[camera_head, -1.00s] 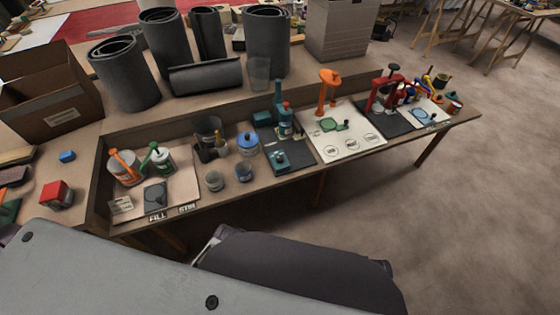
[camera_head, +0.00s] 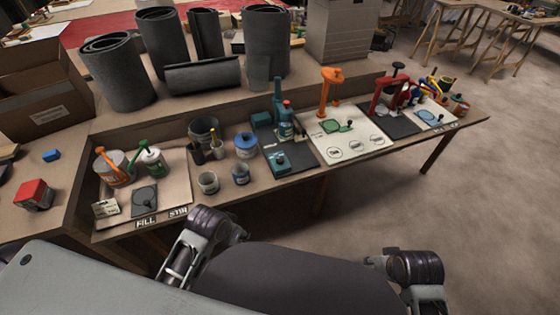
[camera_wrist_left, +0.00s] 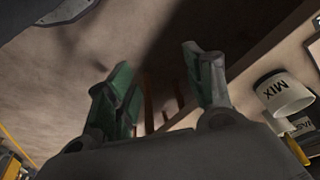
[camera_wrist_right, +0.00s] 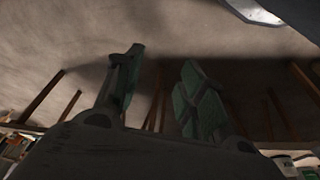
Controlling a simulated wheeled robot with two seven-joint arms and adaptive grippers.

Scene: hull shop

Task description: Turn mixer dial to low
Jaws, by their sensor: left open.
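A teal stand machine (camera_head: 280,115) stands on a dark mat at the middle of the bench, with a small teal box (camera_head: 280,160) at the mat's front. Which of these bears the mixer dial, and how it is set, is too small to tell. My left gripper (camera_head: 238,232) is low in front of the bench, apart from everything on it. Its two fingers stand apart and empty in the left wrist view (camera_wrist_left: 160,85). My right gripper is mostly hidden at the lower right of the head view. Its fingers stand apart and empty in the right wrist view (camera_wrist_right: 163,85).
A tray marked FILL and STIR (camera_head: 175,195) holds cans at the left. Grey cups (camera_head: 208,183) and a blue-lidded tub (camera_head: 246,146) stand beside the dark mat. An orange stand (camera_head: 329,90) and a red press (camera_head: 388,90) are farther right. A cup marked MIX (camera_wrist_left: 287,98) shows.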

